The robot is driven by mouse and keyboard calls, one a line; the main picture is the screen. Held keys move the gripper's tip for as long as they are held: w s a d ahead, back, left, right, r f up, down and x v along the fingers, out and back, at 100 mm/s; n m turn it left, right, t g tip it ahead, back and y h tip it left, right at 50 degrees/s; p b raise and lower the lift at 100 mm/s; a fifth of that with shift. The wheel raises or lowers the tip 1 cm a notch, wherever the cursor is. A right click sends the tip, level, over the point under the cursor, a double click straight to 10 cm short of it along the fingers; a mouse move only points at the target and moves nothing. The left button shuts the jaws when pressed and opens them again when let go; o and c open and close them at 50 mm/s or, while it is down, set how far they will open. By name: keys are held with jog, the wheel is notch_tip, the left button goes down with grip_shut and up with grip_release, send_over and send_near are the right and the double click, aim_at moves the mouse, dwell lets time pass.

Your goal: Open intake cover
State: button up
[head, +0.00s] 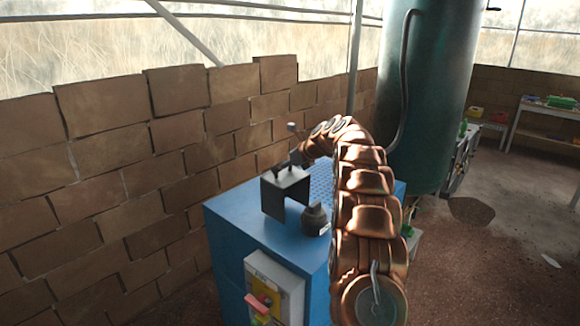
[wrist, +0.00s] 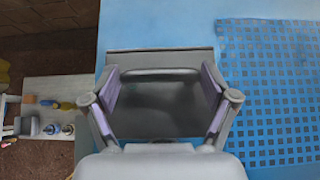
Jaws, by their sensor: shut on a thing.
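The intake cover (head: 288,188), as I take it, is a dark grey, box-like piece on top of the blue machine (head: 222,230). In the wrist view, the cover (wrist: 160,112) is a dark plate filling the space between my fingers, with blue surface around it. My gripper (wrist: 160,80) has its fingers spread wide, one at each side of the cover, and is shut on it. In the head view, my gripper (head: 284,167) reaches down to the cover's upper edge from behind. How far the cover is lifted or tilted I cannot tell.
A dark round knob (head: 315,219) stands right of the cover. A perforated blue panel (wrist: 270,90) lies to the right in the wrist view. A switch box (head: 272,287) is on the machine's front. A brick wall (head: 120,170) is left; a green tank (head: 425,90) is behind.

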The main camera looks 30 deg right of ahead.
jog(key=shift+d+f, duration=0.1)
dwell(0.3)
jog(key=o, duration=1.4)
jog(key=shift+d, duration=0.1)
jog(key=shift+s+r, duration=0.2)
jog(key=shift+r, duration=0.1)
jog(key=v, duration=1.1)
jog(key=shift+s+r, duration=0.1)
jog(key=shift+r, duration=0.05)
jog(key=shift+c, duration=0.3)
